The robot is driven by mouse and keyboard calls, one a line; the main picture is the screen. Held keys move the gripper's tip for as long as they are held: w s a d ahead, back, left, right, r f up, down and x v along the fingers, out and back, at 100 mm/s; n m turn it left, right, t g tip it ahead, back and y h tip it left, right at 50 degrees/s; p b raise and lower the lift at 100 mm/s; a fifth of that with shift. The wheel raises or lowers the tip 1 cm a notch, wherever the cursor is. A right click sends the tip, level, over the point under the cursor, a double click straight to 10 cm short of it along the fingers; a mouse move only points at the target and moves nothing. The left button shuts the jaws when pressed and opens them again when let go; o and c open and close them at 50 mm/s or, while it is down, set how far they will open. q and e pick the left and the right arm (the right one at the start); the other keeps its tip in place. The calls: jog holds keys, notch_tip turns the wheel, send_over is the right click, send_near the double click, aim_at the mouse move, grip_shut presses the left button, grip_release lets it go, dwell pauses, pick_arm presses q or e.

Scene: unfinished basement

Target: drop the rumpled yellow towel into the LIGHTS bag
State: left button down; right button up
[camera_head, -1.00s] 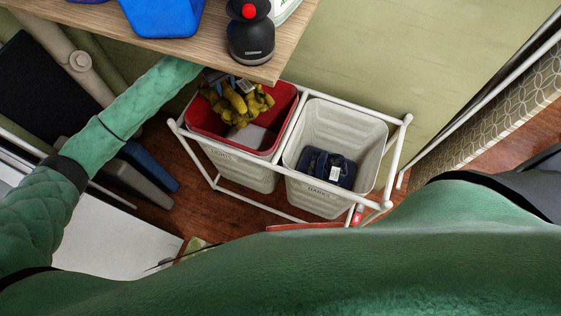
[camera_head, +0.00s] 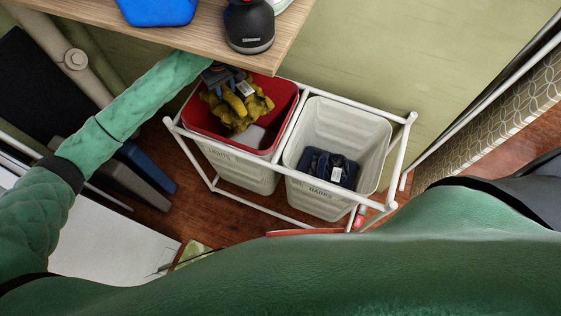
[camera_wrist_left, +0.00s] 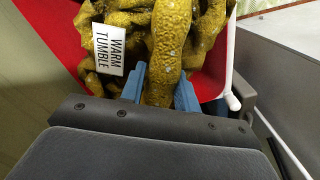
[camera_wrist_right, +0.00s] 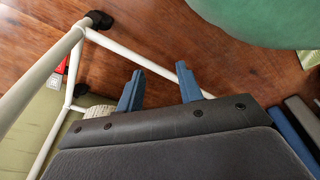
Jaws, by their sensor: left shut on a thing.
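The rumpled yellow towel (camera_head: 240,104) is at the mouth of the left bag, the LIGHTS bag (camera_head: 232,164), which has a red lining. My left gripper (camera_head: 226,78) is shut on the towel from the back left, under the shelf edge. In the left wrist view the towel (camera_wrist_left: 172,40) sits between the blue fingers (camera_wrist_left: 160,88), with a white WARM TUMBLE tag and red lining behind it. Whether the towel touches the bag's inside is unclear. My right gripper (camera_wrist_right: 158,88) shows in its own wrist view, fingers apart and empty, over the floor near white frame tubes.
The DARKS bag (camera_head: 340,124) stands to the right in the same white tube frame (camera_head: 286,132), with a dark blue cloth (camera_head: 328,167) inside. A wooden shelf (camera_head: 200,40) overhangs the back left, carrying a black bottle (camera_head: 249,28) and a blue item (camera_head: 157,10).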

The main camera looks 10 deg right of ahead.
pick_arm(q)
jog(key=c, duration=0.9)
grip_release()
jog(key=shift+c, duration=0.2)
pick_arm(e)
jog(key=shift+d, duration=0.1)
pick_arm(q)
jog(key=shift+r, duration=0.2)
jog(key=shift+r+b, duration=0.35)
jog(key=shift+r, duration=0.05)
notch_tip(320, 180, up, 6)
jog(key=shift+r+b, duration=0.25)
jog(key=shift+b, duration=0.75)
jog(key=shift+r, duration=0.1)
pick_arm(e)
jog(key=w+a+r, duration=0.1)
jog(key=w+r, duration=0.1)
jog(key=w+a+r, duration=0.1)
jog(key=r, duration=0.1)
jog(key=shift+a, duration=0.3)
jog(key=shift+w+d, duration=0.1)
jog(key=shift+w, duration=0.05)
